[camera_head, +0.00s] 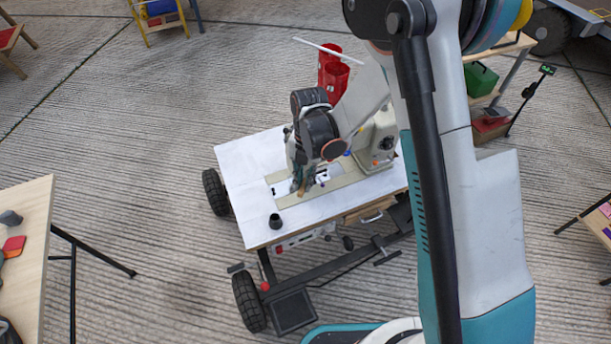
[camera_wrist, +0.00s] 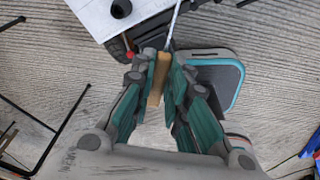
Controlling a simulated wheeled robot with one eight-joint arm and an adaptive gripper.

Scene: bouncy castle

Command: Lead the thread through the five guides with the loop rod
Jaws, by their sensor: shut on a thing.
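My gripper (camera_head: 300,188) is low over the left end of the sewing machine (camera_head: 382,140) on the white table. In the wrist view my gripper (camera_wrist: 162,62) is shut on the wooden handle of the loop rod (camera_wrist: 154,88). The rod's thin pale shaft (camera_wrist: 173,24) runs up and out of the wrist view, so its loop end is not seen. In the head view a bit of the handle (camera_head: 302,190) shows below the fingers. My wrist hides the machine's head. Small coloured parts show on the machine, but I cannot make out the thread or tell which parts are guides.
Two red containers (camera_head: 335,80) stand behind the machine, near a slanting white bar (camera_head: 328,51). A small dark cup (camera_head: 275,221) is on the white tabletop (camera_head: 245,175) near its front edge. The tabletop's left part is bare. A wooden table (camera_head: 32,220) stands at left.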

